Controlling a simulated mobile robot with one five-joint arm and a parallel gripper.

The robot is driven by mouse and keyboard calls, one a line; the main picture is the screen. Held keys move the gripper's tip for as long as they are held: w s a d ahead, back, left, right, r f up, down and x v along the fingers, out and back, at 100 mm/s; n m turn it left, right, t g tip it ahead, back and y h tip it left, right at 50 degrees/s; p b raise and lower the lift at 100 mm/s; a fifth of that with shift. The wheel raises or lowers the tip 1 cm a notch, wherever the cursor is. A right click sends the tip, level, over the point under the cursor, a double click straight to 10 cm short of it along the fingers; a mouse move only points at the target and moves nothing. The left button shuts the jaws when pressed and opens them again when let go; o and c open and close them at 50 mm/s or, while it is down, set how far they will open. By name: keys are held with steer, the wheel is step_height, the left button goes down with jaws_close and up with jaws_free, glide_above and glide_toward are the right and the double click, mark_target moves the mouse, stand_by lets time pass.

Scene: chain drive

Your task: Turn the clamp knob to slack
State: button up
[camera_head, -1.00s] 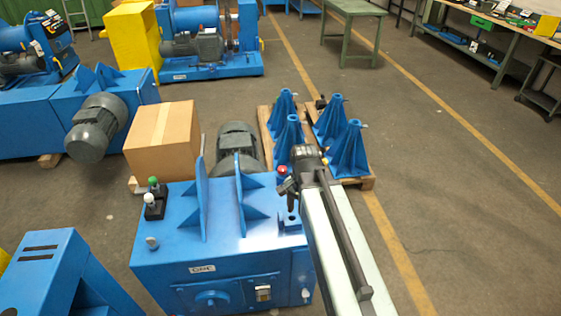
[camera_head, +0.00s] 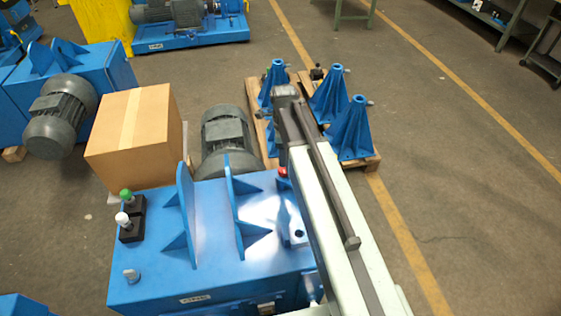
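A blue machine housing (camera_head: 210,258) with upright blue plates stands in front of me. A red knob-like part (camera_head: 283,172) shows at its right rear edge, mostly hidden by my arm. A grey knob (camera_head: 131,276) sits on the left front of its top, and a black box (camera_head: 132,218) with a green and a white knob stands behind that. I cannot tell which of these is the clamp knob. My arm reaches forward over the housing's right side, its dark wrist end in front of the pallet. My gripper's fingers are hidden behind the arm.
A grey motor (camera_head: 226,140) sits behind the housing, with a cardboard box (camera_head: 138,138) to its left. Several blue conical stands (camera_head: 349,132) stand on a wooden pallet (camera_head: 368,165) beyond my arm. The floor to the right is clear.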

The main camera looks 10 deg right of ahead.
mark_target(283, 169)
steer(key=shift+s, duration=0.15)
steer(key=shift+f, duration=0.25)
step_height(283, 169, down, 8)
steer(key=b, duration=0.8)
steer(key=shift+r, duration=0.35)
steer(key=shift+c, duration=0.2)
jaws_close()
